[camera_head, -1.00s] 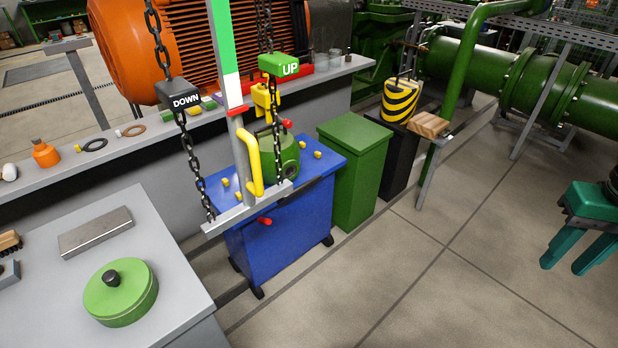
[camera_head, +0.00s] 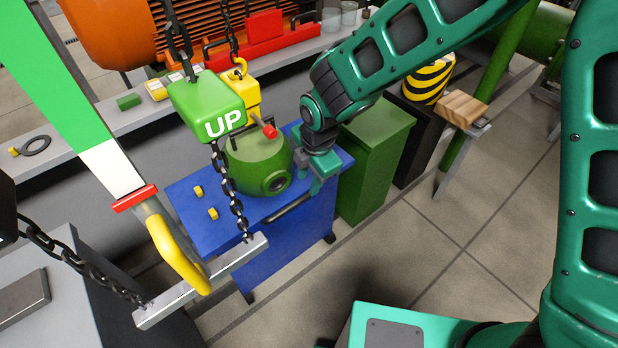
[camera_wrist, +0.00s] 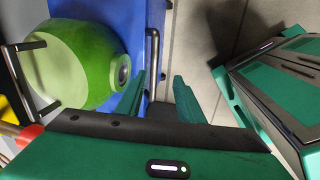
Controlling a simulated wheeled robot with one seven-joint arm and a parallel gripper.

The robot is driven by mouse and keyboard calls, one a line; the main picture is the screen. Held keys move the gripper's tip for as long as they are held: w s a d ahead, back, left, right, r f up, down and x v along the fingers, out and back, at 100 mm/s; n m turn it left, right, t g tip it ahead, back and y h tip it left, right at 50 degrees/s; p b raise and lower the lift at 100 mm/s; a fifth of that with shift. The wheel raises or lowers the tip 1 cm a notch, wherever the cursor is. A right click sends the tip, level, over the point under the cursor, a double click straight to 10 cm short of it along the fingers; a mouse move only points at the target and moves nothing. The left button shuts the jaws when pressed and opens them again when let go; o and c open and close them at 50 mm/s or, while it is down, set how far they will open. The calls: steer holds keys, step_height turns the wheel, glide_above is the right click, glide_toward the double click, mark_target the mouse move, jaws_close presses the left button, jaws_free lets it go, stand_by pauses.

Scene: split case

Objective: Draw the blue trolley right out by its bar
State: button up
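The blue trolley (camera_head: 295,238) stands on the floor in the head view with a green rounded casing (camera_head: 255,160) on its top. Its dark bar (camera_head: 287,209) runs along the upper edge facing me. In the wrist view the bar (camera_wrist: 153,60) lies beside the blue trolley top (camera_wrist: 125,18). My gripper (camera_head: 318,184) is above the trolley's right part, close to the bar. In the wrist view my gripper (camera_wrist: 158,88) is open, its two fingers apart. The bar's near end shows between the fingers, with no visible grip; exact depth is unclear.
A green cabinet (camera_head: 372,165) stands close on the right. Grey benches are behind and at left. Open floor (camera_head: 470,225) lies at right.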

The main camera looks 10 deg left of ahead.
mark_target(298, 201)
steer(key=shift+n, duration=0.4)
steer(key=a+f, duration=0.1)
steer(key=f, duration=0.2)
steer(key=w+a+f, duration=0.1)
steer(key=f, duration=0.3)
steer(key=a+f, duration=0.1)
steer(key=f, duration=0.3)
steer(key=shift+w+a+f, duration=0.2)
steer(key=shift+w+f, duration=0.05)
steer(key=shift+c, duration=0.7)
jaws_close()
